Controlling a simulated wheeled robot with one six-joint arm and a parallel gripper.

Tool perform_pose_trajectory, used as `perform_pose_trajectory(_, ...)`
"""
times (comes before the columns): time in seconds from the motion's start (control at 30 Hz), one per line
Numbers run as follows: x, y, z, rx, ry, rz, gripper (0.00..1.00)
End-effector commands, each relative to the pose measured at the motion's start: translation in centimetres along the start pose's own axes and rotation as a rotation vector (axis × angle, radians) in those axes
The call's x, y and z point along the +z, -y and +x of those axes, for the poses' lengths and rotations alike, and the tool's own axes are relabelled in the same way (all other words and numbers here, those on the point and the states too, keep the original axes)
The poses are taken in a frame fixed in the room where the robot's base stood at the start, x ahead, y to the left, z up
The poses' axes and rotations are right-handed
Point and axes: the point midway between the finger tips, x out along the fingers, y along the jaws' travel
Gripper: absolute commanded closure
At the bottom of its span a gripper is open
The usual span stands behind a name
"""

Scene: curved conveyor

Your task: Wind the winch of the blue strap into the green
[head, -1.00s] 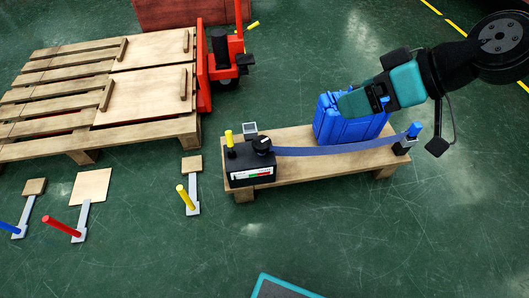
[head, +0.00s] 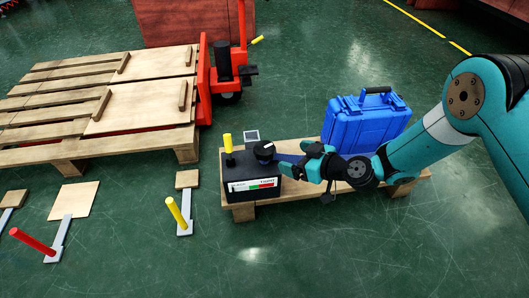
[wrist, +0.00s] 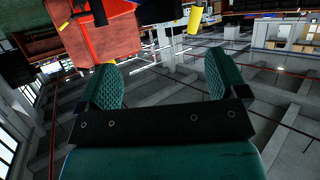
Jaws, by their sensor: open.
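The winch (head: 252,180) is a black box at the left end of a low wooden board, with a yellow crank handle (head: 228,143) upright on its left side and a round black knob on top. Its front gauge (head: 255,186) has a white part and small coloured parts; its pointer is too small to read. The blue strap (head: 290,157) leaves the winch to the right and is mostly hidden by my arm. My gripper (head: 290,165) is open and empty, low just right of the winch, pointing left at it. In the wrist view a yellow piece (wrist: 195,19) shows beyond the open fingers.
A blue case (head: 365,127) stands on the board (head: 240,213) behind my arm. A red pallet truck (head: 205,85) and wooden pallets (head: 60,152) are at the back left. Levers with yellow (head: 177,213) and red (head: 33,241) handles stand at left. The front floor is clear.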

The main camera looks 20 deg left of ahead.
Motion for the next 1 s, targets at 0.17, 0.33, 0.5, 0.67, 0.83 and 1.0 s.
perform_pose_trajectory(0.17, 0.5, 0.1, 4.5, -0.003, -0.002, -0.004, 0.09)
perform_pose_trajectory(0.33, 0.5, 0.1, 8.2, -0.003, -0.002, -0.004, 0.09)
perform_pose_trajectory(0.5, 0.4, 0.1, 10.8, -0.001, 0.000, -0.001, 0.09)
perform_pose_trajectory(0.67, 0.1, 0.1, 11.9, -0.001, 0.001, 0.000, 0.09)
perform_pose_trajectory(0.83, 0.0, 0.0, 12.2, 0.000, 0.001, 0.002, 0.09)
perform_pose_trajectory(1.0, 0.0, 0.0, 12.1, 0.000, 0.002, 0.002, 0.13)
